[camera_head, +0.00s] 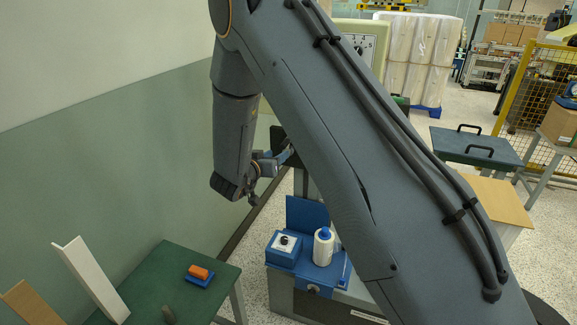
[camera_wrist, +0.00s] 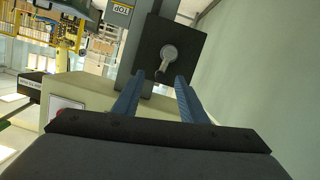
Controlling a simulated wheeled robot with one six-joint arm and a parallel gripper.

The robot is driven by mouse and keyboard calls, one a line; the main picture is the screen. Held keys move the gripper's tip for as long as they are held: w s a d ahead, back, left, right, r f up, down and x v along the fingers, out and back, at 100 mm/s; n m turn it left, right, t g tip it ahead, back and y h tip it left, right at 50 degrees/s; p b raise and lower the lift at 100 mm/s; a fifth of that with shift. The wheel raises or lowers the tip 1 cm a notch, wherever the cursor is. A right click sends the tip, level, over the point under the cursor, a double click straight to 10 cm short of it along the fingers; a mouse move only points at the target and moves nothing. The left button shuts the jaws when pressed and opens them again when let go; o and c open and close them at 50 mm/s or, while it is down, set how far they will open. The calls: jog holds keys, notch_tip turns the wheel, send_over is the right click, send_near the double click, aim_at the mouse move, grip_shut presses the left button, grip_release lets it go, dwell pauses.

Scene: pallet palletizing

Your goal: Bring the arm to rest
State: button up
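My arm crosses the head view and bends down at the left, with its wrist hanging in front of the green wall. My gripper (camera_head: 284,156) is small there and partly behind my own arm link. In the wrist view, the two blue fingers of my gripper (camera_wrist: 159,77) stand apart with nothing seen held between them. Beyond the fingertips is a dark square plate (camera_wrist: 150,42) with a round grey knob or lever (camera_wrist: 168,54). I cannot tell how far it is from the fingertips.
A green table (camera_head: 150,275) at lower left bears a white angled board (camera_head: 90,277) and an orange-and-blue block (camera_head: 199,275). A blue stand (camera_head: 308,214) holds a white bottle (camera_head: 323,247) and a blue box (camera_head: 284,249). Wrapped stacks (camera_head: 424,50) and yellow fencing (camera_head: 540,75) stand farther back.

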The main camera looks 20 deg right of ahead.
jog(key=s+d+f+n+g+y+b, duration=0.1)
jog(key=s+f+n+g+y+b, duration=0.1)
jog(key=s, duration=1.4)
jog(key=s+d+f+n+g+y+b, duration=0.1)
jog(key=s+g+y, duration=0.6)
jog(key=s, duration=1)
jog(key=f+n+g+b, duration=0.1)
jog(key=n+b, duration=0.1)
jog(key=b, duration=0.1)
jog(key=shift+s+d+f+n+g+b, duration=0.2)
jog(key=shift+s+n+g+b, duration=0.1)
jog(key=shift+n+b, duration=0.1)
